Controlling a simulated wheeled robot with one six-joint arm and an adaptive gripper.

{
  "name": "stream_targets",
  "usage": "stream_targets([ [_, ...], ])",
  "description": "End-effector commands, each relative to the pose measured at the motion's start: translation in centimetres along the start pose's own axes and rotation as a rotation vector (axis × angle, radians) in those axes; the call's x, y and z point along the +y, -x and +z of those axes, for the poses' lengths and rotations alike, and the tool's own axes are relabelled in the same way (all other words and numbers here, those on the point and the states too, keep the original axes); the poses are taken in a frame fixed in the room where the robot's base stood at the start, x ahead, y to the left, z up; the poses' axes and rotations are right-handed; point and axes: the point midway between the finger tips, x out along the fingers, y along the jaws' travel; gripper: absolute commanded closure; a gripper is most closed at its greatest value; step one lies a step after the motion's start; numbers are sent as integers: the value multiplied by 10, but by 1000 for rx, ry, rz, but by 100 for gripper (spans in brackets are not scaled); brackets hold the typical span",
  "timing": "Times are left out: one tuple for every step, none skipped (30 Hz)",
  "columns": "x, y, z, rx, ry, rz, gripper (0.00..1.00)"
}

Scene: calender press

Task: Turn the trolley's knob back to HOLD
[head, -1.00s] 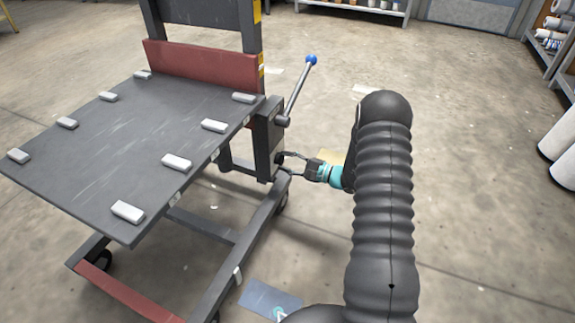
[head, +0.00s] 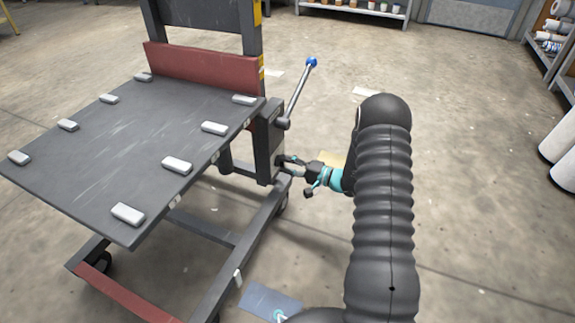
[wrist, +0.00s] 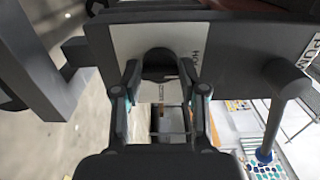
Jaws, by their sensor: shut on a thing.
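The trolley (head: 95,160) stands at the left with its dark flat top. My gripper (head: 283,163) reaches the side of the trolley's post (head: 264,150), below the lever. In the wrist view the dark round knob (wrist: 158,58) sits on a white label plate (wrist: 128,40). My gripper (wrist: 160,76) is shut on the knob, one finger at each side. Sideways lettering that looks like HOLD (wrist: 195,58) is to the right of the knob. More lettering below it is too small to read. The knob's pointer cannot be made out.
A lever with a blue ball (head: 311,62) rises from the post just above my gripper; it also shows at the right of the wrist view (wrist: 275,115). Shelves and white rolls (head: 565,150) stand at the far right.

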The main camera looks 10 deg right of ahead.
Motion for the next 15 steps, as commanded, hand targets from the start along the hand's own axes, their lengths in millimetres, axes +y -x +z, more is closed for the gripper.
stream_targets([
  [0, -1, 1, -2, 4, 0, 93],
  [0, -1, 1, -2, 6, 0, 93],
  [0, -1, 1, -2, 7, 0, 93],
  [0, -1, 1, -2, 8, 0, 93],
  [0, -1, 1, -2, 8, 0, 93],
  [0, -1, 1, -2, 8, 0, 93],
  [0, -1, 1, -2, 8, 0, 93],
  [0, -1, 1, -2, 8, 0, 93],
  [0, -1, 1, -2, 8, 0, 93],
  [0, -1, 1, -2, 8, 0, 93],
  [0, -1, 1, -2, 8, 0, 93],
  [0, -1, 1, -2, 8, 0, 93],
  [0, -1, 1, -2, 8, 0, 56],
  [0, -1, 1, -2, 8, 0, 48],
  [0, -1, 1, -2, 8, 0, 38],
])
